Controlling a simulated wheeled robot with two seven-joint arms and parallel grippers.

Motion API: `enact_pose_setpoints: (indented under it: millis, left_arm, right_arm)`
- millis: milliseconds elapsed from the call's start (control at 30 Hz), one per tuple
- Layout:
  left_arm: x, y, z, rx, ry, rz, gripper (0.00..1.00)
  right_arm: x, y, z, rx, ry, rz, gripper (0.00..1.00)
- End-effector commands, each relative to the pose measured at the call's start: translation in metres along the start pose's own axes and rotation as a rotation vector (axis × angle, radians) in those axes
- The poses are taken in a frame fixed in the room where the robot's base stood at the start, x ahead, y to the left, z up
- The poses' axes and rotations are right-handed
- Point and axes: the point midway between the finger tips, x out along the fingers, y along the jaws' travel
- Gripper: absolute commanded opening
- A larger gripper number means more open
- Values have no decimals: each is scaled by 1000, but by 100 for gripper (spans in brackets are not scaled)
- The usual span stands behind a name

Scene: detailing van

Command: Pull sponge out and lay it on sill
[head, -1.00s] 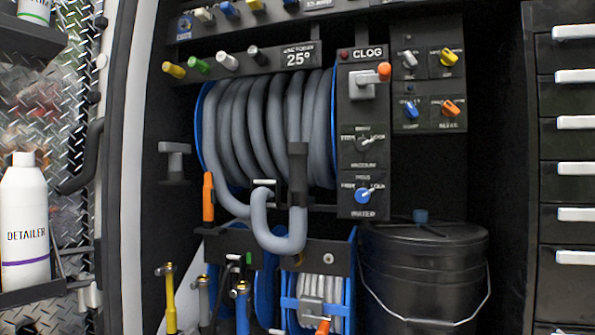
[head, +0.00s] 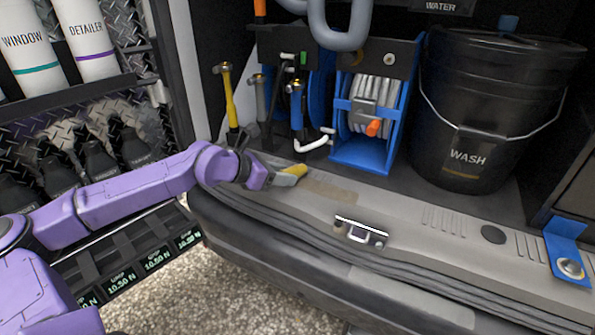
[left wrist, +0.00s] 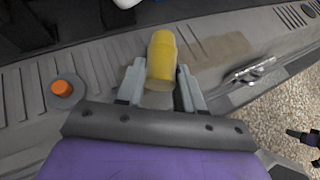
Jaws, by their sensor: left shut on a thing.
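My left gripper (head: 290,172) is shut on the yellow sponge (head: 296,169), over the left part of the grey sill (head: 415,218). In the left wrist view the sponge (left wrist: 161,58) sits between the two grey fingers (left wrist: 160,85), its far end sticking out past them. It is low over the sill (left wrist: 110,62); I cannot tell whether it touches. A brown patch (head: 332,192) marks the sill just right of the sponge. A small dark and purple part at the right edge of the left wrist view may be my right gripper (left wrist: 303,138); its jaws are unclear.
A metal latch (head: 360,232) is set in the sill's front edge. Bottles (head: 92,40) stand on the door shelf at left. The sill's right stretch is largely clear.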

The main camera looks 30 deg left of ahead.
Motion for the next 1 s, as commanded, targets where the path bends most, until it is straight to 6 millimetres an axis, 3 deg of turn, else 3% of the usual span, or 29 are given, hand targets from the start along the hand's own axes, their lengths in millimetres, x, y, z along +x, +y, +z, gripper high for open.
enact_pose_setpoints:
  millis: [67, 100, 167, 200, 467, 567, 1000]
  left_arm:
    - [0, 0, 0, 0, 0, 0, 5]
    - [0, 0, 0, 0, 0, 0, 43]
    - [0, 0, 0, 0, 0, 0, 63]
    - [0, 0, 0, 0, 0, 0, 66]
    - [0, 0, 0, 0, 0, 0, 66]
    - [-9, 1, 3, -1, -4, 1, 66]
    - [-96, 0, 3, -3, -3, 1, 66]
  right_arm:
    - [0, 0, 0, 0, 0, 0, 43]
    - [0, 0, 0, 0, 0, 0, 43]
    - [0, 0, 0, 0, 0, 0, 43]
    - [0, 0, 0, 0, 0, 0, 43]
    - [0, 0, 0, 0, -1, 0, 43]
    - [-7, 1, -2, 1, -2, 0, 43]
    - [-38, 4, -18, -3, 5, 1, 43]
